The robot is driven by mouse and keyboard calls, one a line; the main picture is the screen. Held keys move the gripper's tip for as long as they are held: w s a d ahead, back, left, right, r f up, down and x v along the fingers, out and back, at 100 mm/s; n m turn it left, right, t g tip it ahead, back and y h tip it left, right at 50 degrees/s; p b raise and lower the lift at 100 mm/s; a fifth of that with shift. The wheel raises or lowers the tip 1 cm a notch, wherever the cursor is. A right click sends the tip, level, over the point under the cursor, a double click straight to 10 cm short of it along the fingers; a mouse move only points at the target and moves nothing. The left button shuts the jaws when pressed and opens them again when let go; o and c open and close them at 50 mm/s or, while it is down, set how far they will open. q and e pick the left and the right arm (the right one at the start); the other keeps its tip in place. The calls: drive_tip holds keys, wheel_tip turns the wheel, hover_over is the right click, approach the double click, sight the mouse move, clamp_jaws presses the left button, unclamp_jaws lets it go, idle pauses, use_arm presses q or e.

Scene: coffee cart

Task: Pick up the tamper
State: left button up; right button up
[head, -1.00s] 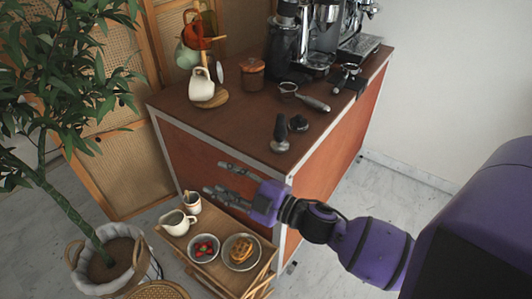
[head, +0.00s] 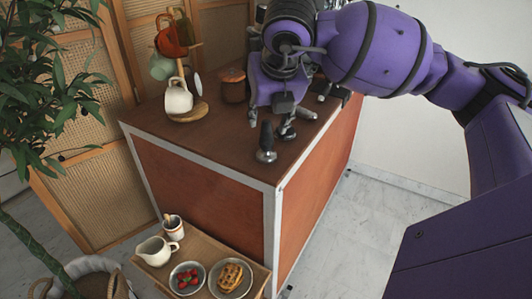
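The tamper (head: 266,143) stands upright near the front corner of the brown cart top (head: 205,140). It has a dark handle and a round metal base. My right gripper (head: 270,122) is over the cart top just behind the tamper, fingers pointing down and spread apart, with nothing visibly held. One finger is left of the tamper handle and the other is to its right, close to a small dark round tool. I cannot tell whether a finger touches that tool. My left gripper is not in view.
A mug tree with a cream mug (head: 178,97) and a lidded brown jar (head: 233,86) stand behind on the left. A portafilter handle (head: 306,113) lies to the right. My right arm hides most of the coffee machine. A low wooden tray (head: 205,252) holds food and a white jug.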

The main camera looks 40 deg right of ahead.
sight(266, 126)
drive_tip(key=x, duration=0.7)
drive_tip(key=shift+d+r+p, duration=0.15)
drive_tip(key=shift+d+p, duration=0.15)
drive_tip(key=shift+p, duration=0.05)
clamp_jaws()
